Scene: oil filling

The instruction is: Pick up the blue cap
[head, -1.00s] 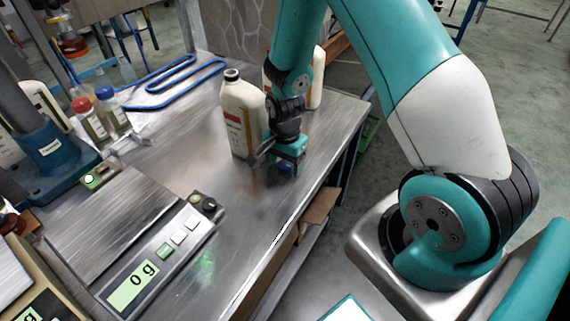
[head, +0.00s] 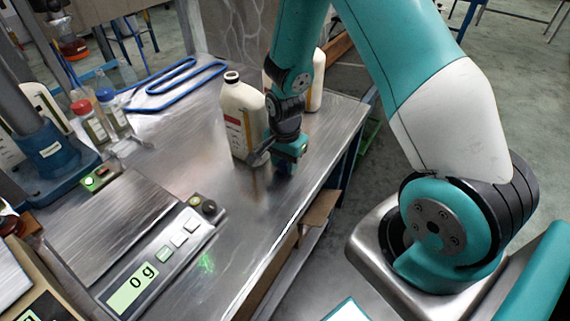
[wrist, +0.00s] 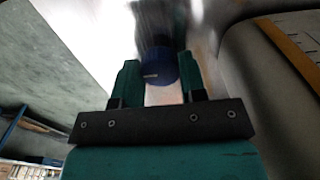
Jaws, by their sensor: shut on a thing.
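My gripper (head: 287,168) points down low over the steel table, just right of a white bottle. In the wrist view, my gripper (wrist: 160,75) has its two teal fingers on either side of the blue cap (wrist: 158,66), shut on it. The cap is round and dark blue, and it sits between the fingertips close to the table top. In the head view the cap is mostly hidden by the fingers, and I cannot tell whether it touches the table.
The white bottle (head: 241,118) stands close beside my gripper; its side also fills the right of the wrist view (wrist: 265,95). A second white bottle (head: 316,82) stands behind my arm. A scale (head: 150,255) reading 0 g is at front left. Table between is clear.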

